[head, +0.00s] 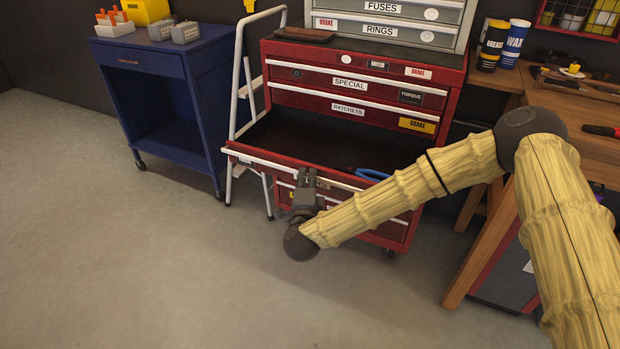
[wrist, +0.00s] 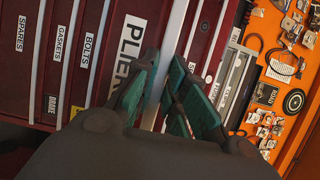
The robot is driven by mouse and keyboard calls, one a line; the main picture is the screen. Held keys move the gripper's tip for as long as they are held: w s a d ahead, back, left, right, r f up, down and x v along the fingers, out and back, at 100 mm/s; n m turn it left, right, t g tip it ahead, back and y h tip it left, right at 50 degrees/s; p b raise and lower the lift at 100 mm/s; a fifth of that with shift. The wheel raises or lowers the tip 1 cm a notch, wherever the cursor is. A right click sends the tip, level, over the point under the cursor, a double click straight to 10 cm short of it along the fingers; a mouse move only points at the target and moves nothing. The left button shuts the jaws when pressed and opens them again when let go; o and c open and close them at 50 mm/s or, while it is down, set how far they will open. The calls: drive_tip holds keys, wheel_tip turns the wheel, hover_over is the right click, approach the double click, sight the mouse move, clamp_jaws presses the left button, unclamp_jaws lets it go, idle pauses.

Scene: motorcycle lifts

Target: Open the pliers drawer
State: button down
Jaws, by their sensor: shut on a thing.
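The red pliers drawer stands pulled out of the red tool chest in the head view; its long pale front handle strip (head: 262,161) runs across the front edge. Its dark inside (head: 300,140) shows, with a blue-handled tool (head: 372,174) at the right. In the wrist view the drawer's front bears a large label (wrist: 129,42) reading "PLIER", its end hidden by a finger. My gripper (head: 306,178) is at the middle of the drawer's front. In the wrist view its green-padded fingers (wrist: 163,88) lie on both sides of the silver handle strip (wrist: 172,50), shut on it.
A white stepladder (head: 240,95) and a blue cart (head: 150,75) stand left. A wooden workbench (head: 570,105) is right. The floor (head: 130,260) in front is clear.

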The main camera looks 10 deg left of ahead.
drive_tip(key=c, duration=1.5)
unclamp_jaws()
drive_tip(key=shift+o, duration=0.2)
drive_tip(key=s+d, duration=0.1)
drive_tip(key=s, duration=1.1)
drive_tip(key=shift+d, duration=0.25)
